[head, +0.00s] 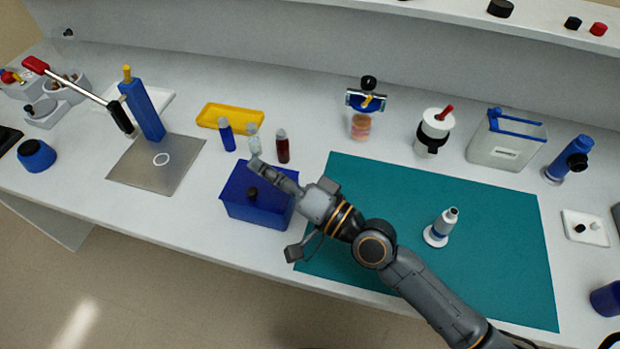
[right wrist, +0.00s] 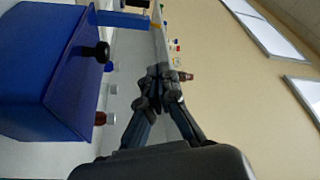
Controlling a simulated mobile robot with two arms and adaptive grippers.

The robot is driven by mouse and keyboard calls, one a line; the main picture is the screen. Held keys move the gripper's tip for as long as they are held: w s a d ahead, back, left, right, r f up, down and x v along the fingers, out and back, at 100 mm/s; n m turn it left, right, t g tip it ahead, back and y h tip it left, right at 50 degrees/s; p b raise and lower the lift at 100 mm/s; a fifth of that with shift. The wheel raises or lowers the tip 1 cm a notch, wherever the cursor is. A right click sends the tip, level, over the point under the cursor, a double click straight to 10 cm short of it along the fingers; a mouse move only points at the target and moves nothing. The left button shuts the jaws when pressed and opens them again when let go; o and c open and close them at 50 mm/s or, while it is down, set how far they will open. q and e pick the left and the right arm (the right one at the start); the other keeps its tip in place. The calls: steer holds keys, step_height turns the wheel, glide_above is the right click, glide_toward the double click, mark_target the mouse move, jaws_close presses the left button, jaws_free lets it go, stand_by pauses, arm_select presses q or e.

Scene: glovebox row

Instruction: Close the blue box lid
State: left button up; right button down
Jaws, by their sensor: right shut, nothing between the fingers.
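The blue box (head: 230,209) stands near the front edge of the bench, left of the teal mat. Its blue lid (head: 234,183) looks lowered over the top, with a black knob near the front edge; I cannot tell whether it is fully seated. In the right wrist view the box (right wrist: 38,70) is at left, tipped by the camera's angle, with the knob (right wrist: 101,52) standing out. My right gripper (head: 254,164) is shut and empty over the box's back part, hiding some of the lid. Its fingertips (right wrist: 160,72) show clear of the box. My left gripper is not in view.
A yellow tray (head: 229,116) lies beyond. A metal plate (head: 183,175) with a blue stand is at left. The teal mat (head: 480,265) is mostly bare.

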steer(key=shift+r+p, duration=0.5)
steer(key=shift+r, duration=0.45)
arm_select(q)
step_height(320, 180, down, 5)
steer(key=b, duration=0.7)
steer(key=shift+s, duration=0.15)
arm_select(e)
steer(key=s+d+f, duration=0.3)
steer(key=d+f, duration=0.1)
steer(key=d, duration=0.5)
steer(key=shift+s, duration=0.1)
